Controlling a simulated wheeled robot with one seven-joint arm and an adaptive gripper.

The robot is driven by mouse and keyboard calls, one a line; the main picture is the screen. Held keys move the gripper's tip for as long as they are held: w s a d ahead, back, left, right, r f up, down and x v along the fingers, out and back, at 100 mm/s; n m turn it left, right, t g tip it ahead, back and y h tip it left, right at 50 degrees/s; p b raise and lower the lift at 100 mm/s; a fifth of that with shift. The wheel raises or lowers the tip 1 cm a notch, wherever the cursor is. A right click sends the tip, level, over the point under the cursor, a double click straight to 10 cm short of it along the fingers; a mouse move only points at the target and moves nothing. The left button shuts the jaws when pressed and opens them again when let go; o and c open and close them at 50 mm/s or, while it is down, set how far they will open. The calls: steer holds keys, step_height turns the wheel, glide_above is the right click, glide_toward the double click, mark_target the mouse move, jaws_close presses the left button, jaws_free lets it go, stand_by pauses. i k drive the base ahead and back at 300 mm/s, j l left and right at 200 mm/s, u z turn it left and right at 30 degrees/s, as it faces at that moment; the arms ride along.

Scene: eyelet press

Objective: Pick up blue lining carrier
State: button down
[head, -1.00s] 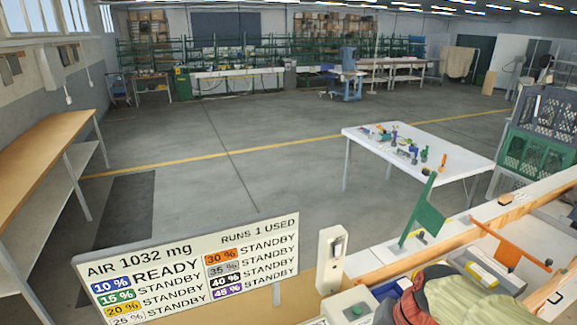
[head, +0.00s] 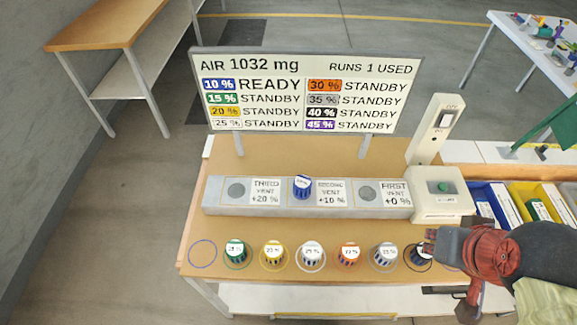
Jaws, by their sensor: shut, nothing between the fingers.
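The blue lining carrier (head: 302,187), a small blue knob-like piece with a white top, stands upright in the head view. It is on the middle place of a long grey block (head: 334,208), just left of the "SECOND VENT +10 %" label. My gripper (head: 433,243) is at the lower right, beside the black carrier (head: 418,255), which it partly hides. It is shut and empty, well to the right of the blue carrier and apart from it. The fingertips are dark and hard to make out.
Green (head: 236,252), yellow (head: 273,252), white, orange and grey carriers stand in rings along the front. The blue ring (head: 202,253) at far left is empty. A sign board (head: 306,90) stands behind the block; a green-button box (head: 440,208) and bins (head: 545,205) stand at right.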

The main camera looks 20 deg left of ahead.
mark_target(302, 183)
steer(key=u, duration=0.95)
